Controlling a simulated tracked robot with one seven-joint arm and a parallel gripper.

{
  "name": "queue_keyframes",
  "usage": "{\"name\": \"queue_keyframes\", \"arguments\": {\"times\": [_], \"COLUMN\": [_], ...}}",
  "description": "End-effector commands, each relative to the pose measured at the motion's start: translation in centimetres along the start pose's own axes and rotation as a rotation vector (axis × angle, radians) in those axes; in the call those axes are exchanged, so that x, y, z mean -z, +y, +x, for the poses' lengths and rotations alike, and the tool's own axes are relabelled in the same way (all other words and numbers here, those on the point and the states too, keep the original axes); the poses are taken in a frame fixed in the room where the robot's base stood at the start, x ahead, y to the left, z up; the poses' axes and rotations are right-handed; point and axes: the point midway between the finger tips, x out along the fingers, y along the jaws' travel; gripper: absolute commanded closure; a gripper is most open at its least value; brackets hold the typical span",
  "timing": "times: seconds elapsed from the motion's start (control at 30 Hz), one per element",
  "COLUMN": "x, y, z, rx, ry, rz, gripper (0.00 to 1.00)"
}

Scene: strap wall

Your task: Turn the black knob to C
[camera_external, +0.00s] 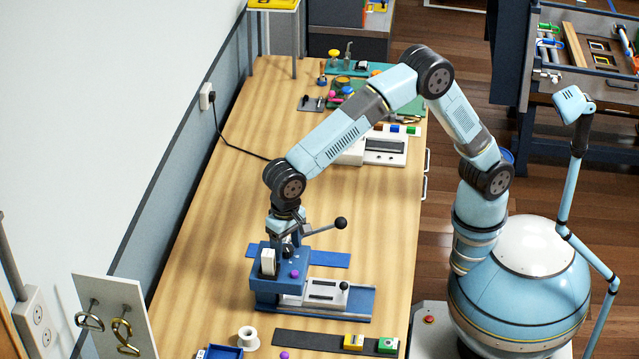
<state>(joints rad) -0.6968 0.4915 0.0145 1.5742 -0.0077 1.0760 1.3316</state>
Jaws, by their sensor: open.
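A blue bench device (268,284) stands on the wooden workbench. My arm reaches over the bench from the right, and my gripper (286,236) points down at the top of this device. A small dark part (288,251) shows just under the gripper and may be the black knob; its pointer and any letter C are too small to read. My jaws are open, but I cannot tell whether they are around the dark part or above it. A black ball (340,222) ends a lever beside the gripper, and a smaller black ball (344,285) sits lower right.
A purple knob (294,273) and a pale block (268,262) are close by on the device. A blue mat (328,259) lies behind it. A white spool (248,338) and a dark strip (308,340) lie in front. The bench's left side is mostly clear.

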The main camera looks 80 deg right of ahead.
Motion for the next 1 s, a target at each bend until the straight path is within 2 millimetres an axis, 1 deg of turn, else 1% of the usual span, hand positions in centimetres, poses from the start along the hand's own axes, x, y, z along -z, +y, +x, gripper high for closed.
{"name": "queue_keyframes", "arguments": {"times": [0.3,0.87,0.9,1.0], "x": [0.00,0.00,0.00,0.00], "y": [0.00,-0.02,-0.02,-0.03], "z": [0.22,0.19,0.19,0.18], "rx": [0.000,0.001,0.001,0.001], "ry": [0.000,0.000,0.000,0.000], "rz": [0.000,0.000,0.000,-0.003], "gripper": [0.39,0.92,0.95,0.95]}}
